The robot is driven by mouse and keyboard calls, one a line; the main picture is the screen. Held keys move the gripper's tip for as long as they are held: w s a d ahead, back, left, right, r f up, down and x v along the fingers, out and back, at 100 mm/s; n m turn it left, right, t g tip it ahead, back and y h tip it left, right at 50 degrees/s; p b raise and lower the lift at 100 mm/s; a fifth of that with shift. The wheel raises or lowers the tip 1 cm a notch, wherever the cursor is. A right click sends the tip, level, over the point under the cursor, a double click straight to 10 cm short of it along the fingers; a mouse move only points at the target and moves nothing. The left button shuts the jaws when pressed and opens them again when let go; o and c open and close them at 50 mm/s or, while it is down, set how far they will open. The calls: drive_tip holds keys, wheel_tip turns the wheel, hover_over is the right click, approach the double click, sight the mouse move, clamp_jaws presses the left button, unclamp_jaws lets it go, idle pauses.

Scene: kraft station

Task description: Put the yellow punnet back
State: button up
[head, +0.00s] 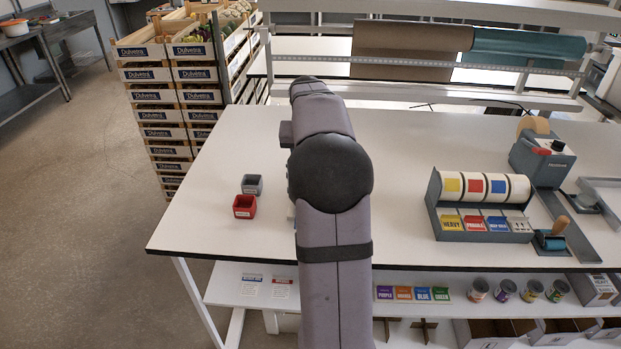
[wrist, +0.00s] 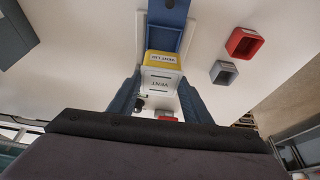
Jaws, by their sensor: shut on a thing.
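The yellow punnet (wrist: 163,57) shows in the wrist view, with a small label on its yellow side. A white slotted top marked VENT (wrist: 161,83) covers it. My gripper (wrist: 160,98) is shut on the punnet, with one dark blue-grey finger on each side. The head view does not show the gripper or punnet, as my arm hides them. Whether the punnet touches the surface below cannot be told.
A red box (head: 244,206) and a grey box (head: 252,184) stand on the table's left side. A blue piece (wrist: 168,12) lies beyond the punnet in the wrist view. A label dispenser (head: 480,205) stands at the right. The table between my arm and the dispenser is clear.

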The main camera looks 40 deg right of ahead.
drive_tip(key=shift+r, duration=0.6)
drive_tip(key=shift+w+a+r, duration=0.15)
drive_tip(key=shift+r, duration=0.1)
drive_tip(key=w+a+f+n+y+p, duration=0.2)
drive_tip(key=a+f+n+y, duration=0.1)
drive_tip(key=a+n, duration=0.6)
drive_tip(key=w+a+f+n+y+p, duration=0.2)
drive_tip(key=w+a+f+n+y, duration=0.1)
drive_tip(key=a+n, duration=0.6)
drive_tip(key=shift+w+a+f, duration=0.35)
drive_tip(key=shift+a+f, duration=0.1)
drive_tip(key=shift+a, duration=0.5)
drive_tip(key=shift+f, duration=0.2)
